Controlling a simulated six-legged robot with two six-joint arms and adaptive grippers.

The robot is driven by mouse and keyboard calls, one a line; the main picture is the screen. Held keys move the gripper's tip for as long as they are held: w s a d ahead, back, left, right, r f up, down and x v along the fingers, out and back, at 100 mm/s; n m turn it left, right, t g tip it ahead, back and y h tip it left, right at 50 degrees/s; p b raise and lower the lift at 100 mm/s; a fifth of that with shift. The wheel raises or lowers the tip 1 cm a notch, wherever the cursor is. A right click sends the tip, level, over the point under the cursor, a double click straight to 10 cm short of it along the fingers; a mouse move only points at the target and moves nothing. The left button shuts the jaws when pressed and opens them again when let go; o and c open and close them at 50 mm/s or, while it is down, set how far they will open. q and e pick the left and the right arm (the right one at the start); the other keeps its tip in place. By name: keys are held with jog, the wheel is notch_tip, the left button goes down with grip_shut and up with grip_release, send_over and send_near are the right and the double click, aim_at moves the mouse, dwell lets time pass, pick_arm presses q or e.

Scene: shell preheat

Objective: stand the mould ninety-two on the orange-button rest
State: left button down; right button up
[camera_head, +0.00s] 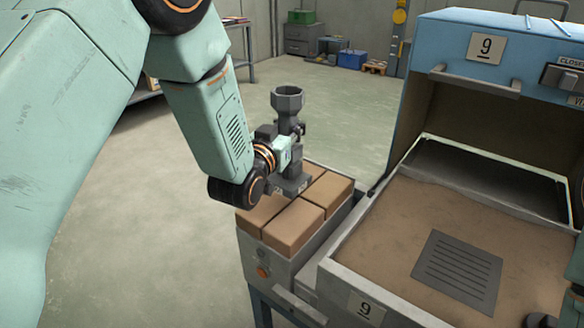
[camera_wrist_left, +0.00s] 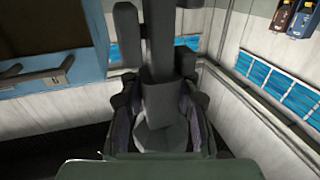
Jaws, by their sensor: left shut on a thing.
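The mould (camera_head: 288,104) is dark grey, with a funnel-like cup on top, a narrow stem and a flat base plate. My left gripper (camera_head: 290,150) is shut on its stem and holds it upright. Its base is over the brown blocks of the orange-button rest (camera_head: 300,262); I cannot tell whether it touches them. The rest is a grey box with an orange button on its front. In the left wrist view the fingers (camera_wrist_left: 160,112) close around the dark mould (camera_wrist_left: 158,60). The mould's number is not readable. My right gripper does not show.
A blue furnace (camera_head: 445,45) marked 9 stands on the right. A sand tray (camera_head: 385,235) with a dark grate (camera_head: 458,270) lies in front of it, beside the rest. The floor (camera_head: 150,230) left of the rest is clear.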

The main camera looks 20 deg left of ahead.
pick_arm(q)
notch_tip(320, 180, down, 2)
jog(key=shift+a+f, duration=0.1)
jog(key=shift+a, duration=0.05)
jog(key=shift+f+b, duration=0.3)
jog(key=shift+f, duration=0.25)
notch_tip(320, 180, down, 2)
jog(key=shift+f+b, duration=0.15)
jog(key=shift+b, duration=0.25)
jog(key=shift+f, duration=0.3)
jog(key=c, duration=1)
grip_release()
